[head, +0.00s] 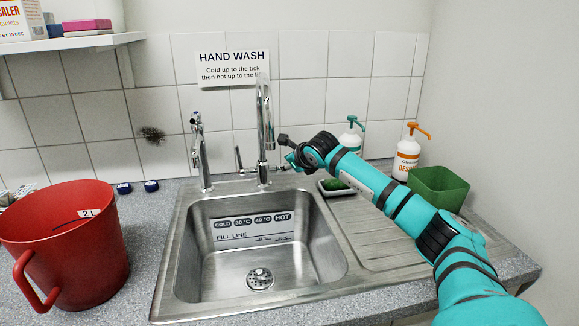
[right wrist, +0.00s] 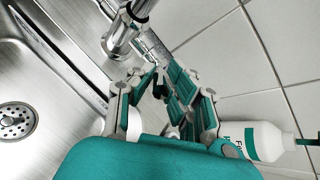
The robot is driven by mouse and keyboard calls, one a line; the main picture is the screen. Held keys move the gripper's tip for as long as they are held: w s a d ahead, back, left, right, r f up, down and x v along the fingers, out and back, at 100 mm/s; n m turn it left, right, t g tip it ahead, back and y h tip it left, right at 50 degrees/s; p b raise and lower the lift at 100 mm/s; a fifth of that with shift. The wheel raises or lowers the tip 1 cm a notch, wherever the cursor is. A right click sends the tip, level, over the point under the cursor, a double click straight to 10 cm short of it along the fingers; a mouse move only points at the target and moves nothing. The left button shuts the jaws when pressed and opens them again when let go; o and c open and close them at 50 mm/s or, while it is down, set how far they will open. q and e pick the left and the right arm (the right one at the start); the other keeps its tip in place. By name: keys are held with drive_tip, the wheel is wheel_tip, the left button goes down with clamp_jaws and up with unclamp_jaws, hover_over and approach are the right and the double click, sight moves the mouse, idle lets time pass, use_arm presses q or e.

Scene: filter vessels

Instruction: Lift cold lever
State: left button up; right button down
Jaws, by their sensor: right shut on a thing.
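The steel mixer tap (head: 264,130) stands behind the sink (head: 190,262), with a tall curved spout and a lever on each side of its base. The left-side lever (head: 238,158) stands nearly upright and free. My right gripper (head: 291,162) is at the tap's right side, shut on the right-side lever. In the right wrist view, my right gripper's teal fingers (right wrist: 160,82) close beside the steel tap body (right wrist: 125,32); they hide most of the lever. I cannot read a hot or cold mark on either lever. My left gripper is not in view.
A second, smaller tap (head: 200,150) stands to the left. A red bucket (head: 75,235) stands left of the sink. At the right are a green box (head: 438,187), an orange-topped pump bottle (head: 407,155) and a teal-topped bottle (head: 350,138). The basin looks empty.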

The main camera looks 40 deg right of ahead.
drive_tip(key=c, duration=1.4)
unclamp_jaws()
drive_tip(key=shift+o, duration=0.2)
drive_tip(key=shift+s, duration=0.1)
drive_tip(key=v, duration=1.2)
